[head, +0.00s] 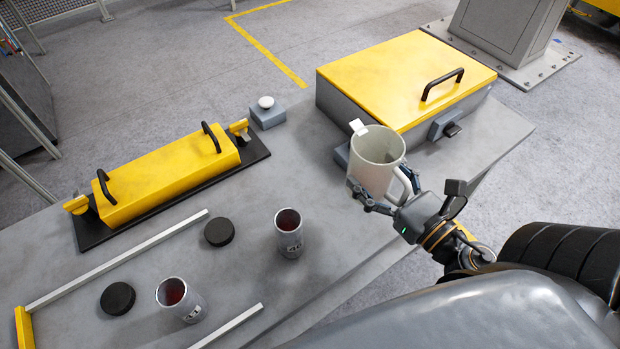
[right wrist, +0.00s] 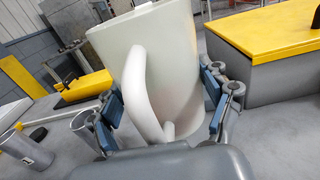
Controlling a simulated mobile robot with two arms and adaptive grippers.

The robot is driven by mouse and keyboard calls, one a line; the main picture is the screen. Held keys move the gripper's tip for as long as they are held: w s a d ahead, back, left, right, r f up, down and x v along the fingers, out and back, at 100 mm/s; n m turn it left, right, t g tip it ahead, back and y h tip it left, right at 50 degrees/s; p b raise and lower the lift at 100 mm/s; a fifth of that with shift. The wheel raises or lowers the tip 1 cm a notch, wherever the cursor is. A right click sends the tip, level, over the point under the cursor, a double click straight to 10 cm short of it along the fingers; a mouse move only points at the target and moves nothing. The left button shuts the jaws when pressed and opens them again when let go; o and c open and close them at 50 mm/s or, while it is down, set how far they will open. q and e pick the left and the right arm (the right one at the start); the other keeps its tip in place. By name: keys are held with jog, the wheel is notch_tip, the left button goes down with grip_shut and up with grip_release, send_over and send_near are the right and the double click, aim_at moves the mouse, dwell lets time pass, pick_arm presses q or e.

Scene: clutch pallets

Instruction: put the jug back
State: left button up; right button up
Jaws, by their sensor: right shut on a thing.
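The jug (head: 377,160) is a pale grey-white open vessel with a handle and a small tab at its rim. It stands out near the right part of the grey table, in front of the yellow-lidded box. My right gripper (head: 378,198) is shut on the jug, with its fingers on either side of the lower body. In the right wrist view the jug (right wrist: 170,62) fills the middle, its handle towards the camera, between the two fingers (right wrist: 165,105). The jug looks slightly tilted. I cannot tell whether its base touches the table. My left gripper is not in view.
A grey box with a yellow lid (head: 400,78) stands behind the jug. A blue-grey block with a white button (head: 267,112) and a yellow cover with black handles (head: 165,180) are left. Two cups (head: 289,235) (head: 180,300) and two black discs (head: 219,232) (head: 118,298) lie nearer.

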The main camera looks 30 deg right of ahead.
jog(key=w+a, duration=0.1)
jog(key=w+a+f+p, duration=0.1)
jog(key=w, duration=0.1)
jog(key=shift+w, duration=0.1)
jog(key=w+a+f, duration=0.1)
jog(key=w+f, duration=0.1)
jog(key=w+a+f, duration=0.1)
jog(key=w+f, duration=0.1)
jog(key=f, duration=0.1)
jog(key=w+a+f, duration=0.2)
jog(key=w, duration=0.1)
jog(key=shift+f, duration=0.15)
jog(key=f, duration=0.1)
jog(key=f+b, duration=0.1)
jog(key=f, duration=0.1)
jog(key=shift+w+a+f+b, duration=0.1)
jog(key=shift+w+b, duration=0.15)
jog(key=shift+b, duration=0.15)
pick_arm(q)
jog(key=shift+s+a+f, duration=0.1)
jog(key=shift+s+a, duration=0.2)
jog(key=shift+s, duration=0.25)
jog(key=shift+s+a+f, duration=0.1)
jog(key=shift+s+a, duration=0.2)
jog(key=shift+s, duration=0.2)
pick_arm(e)
jog(key=shift+f, duration=0.3)
